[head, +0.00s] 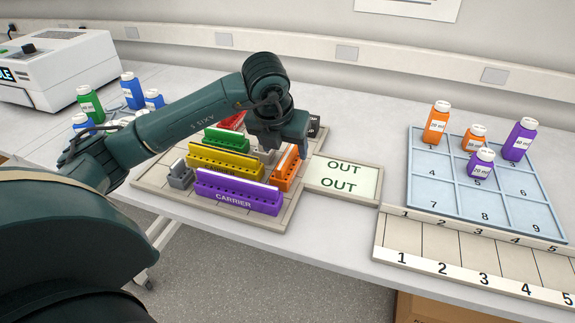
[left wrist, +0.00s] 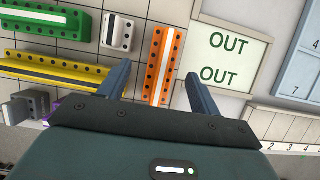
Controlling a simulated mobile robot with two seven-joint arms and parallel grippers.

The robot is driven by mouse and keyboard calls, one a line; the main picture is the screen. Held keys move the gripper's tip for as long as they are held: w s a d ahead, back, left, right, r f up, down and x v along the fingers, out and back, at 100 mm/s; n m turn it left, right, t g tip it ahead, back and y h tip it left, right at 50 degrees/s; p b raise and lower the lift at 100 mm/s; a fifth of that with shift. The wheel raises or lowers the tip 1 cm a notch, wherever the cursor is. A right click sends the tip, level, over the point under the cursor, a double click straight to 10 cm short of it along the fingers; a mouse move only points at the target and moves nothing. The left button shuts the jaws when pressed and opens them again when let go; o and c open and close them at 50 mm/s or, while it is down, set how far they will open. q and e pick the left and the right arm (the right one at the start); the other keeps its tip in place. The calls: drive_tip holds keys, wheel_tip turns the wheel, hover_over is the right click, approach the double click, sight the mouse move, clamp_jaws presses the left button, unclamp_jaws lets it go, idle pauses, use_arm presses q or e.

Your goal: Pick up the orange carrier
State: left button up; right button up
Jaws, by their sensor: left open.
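The orange carrier (head: 287,168) is a narrow block with a row of holes, lying on the beige board at its right side, next to the OUT panel. It also shows in the left wrist view (left wrist: 158,82), upright in the picture, its lower end between the fingers. My left gripper (head: 283,150) is over it in the head view and hides part of it. In the left wrist view the left gripper (left wrist: 160,85) is open, one finger on each side of the carrier, with nothing held. I cannot tell how far above it the fingertips are. My right gripper is not in view.
The OUT panel (head: 343,180) adjoins on the right. Bottles stand on the blue numbered tray (head: 430,204) at right.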

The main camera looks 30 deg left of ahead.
sight(287, 155)
use_arm(q)
drive_tip(key=x, duration=0.2)
drive_tip(key=p+x, duration=0.1)
drive_tip(key=x, duration=0.2)
drive_tip(key=shift+s+d, duration=0.1)
drive_tip(key=shift+d, duration=0.1)
drive_tip(key=shift+f, duration=0.4)
drive_tip(key=shift+f+b, duration=0.15)
drive_tip(key=shift+b, duration=0.2)
drive_tip(key=c, duration=1.1)
